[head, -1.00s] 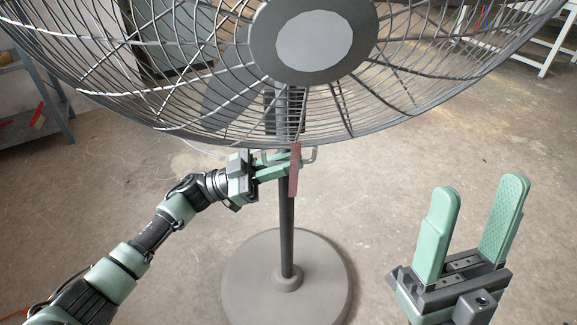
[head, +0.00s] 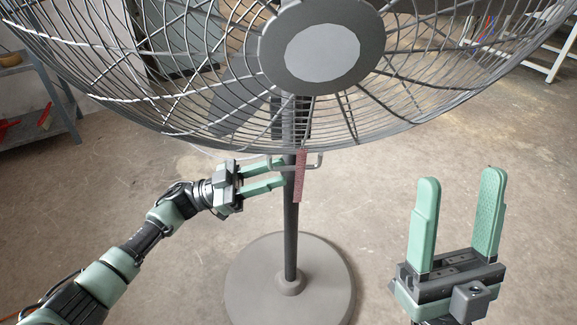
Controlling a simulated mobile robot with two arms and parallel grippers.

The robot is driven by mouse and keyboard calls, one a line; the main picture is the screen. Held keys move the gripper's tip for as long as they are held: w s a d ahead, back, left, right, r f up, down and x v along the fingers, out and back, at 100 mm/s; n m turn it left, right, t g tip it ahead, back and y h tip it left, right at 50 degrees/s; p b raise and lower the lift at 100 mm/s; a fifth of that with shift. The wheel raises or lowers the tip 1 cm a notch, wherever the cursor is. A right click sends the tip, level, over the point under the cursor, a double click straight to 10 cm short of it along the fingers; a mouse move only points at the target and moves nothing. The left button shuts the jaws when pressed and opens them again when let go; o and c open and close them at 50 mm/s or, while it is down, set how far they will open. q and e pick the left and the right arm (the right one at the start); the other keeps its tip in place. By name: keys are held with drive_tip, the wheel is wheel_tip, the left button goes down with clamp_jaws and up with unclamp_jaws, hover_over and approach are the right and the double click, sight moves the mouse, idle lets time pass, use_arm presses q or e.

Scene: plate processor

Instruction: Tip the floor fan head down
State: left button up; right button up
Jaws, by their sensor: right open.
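The floor fan has a large round wire-cage head with a grey hub (head: 322,53) that fills the top of the head view. Its thin dark pole (head: 290,225) stands upright on a round grey base (head: 290,300). Just under the cage, a grey loop-shaped bracket (head: 319,161) and a pinkish upright strip (head: 301,178) show at the pole. My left gripper (head: 284,173) is open, its two green fingers apart, with their tips close to the left side of the pole; contact cannot be told. My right gripper (head: 460,185) is open and empty, pointing up, to the right of the pole.
A grey metal shelf (head: 40,100) with red items stands at the far left. A white table frame (head: 560,55) is at the top right. The concrete floor (head: 390,190) around the fan base is clear.

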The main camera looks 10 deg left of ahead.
use_arm(q)
drive_tip(key=shift+v, duration=1.5)
clamp_jaws()
